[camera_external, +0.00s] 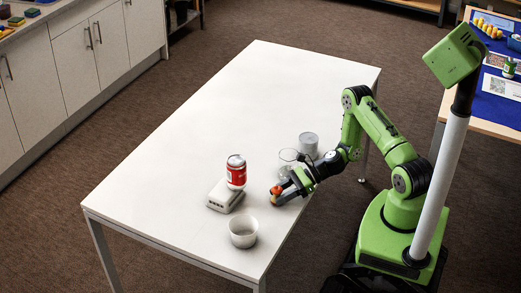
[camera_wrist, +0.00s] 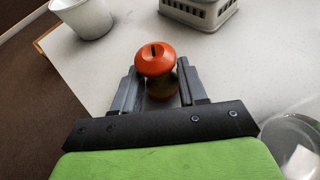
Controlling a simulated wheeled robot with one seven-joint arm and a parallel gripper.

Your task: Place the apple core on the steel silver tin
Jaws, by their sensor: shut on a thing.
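The apple core (camera_external: 276,190), with a rounded orange-red end, a dark slot in it and a browner part below, is between the fingers of my gripper (camera_external: 281,195). In the wrist view the apple core (camera_wrist: 155,60) stands upright, its lower part partly hidden, and my gripper (camera_wrist: 157,82) is shut on it. It is low over the near right side of the table; I cannot tell whether it touches the top. The steel silver tin (camera_external: 308,146) is a plain grey cylinder standing upright near the table's right edge, behind my gripper.
A clear glass (camera_external: 288,160) stands beside the tin, close to my wrist; it also shows in the wrist view (camera_wrist: 292,143). A red can (camera_external: 236,172) stands on a white vented box (camera_external: 224,198). A white cup (camera_external: 243,232) is nearer. The white table (camera_external: 230,110) is clear at its far left.

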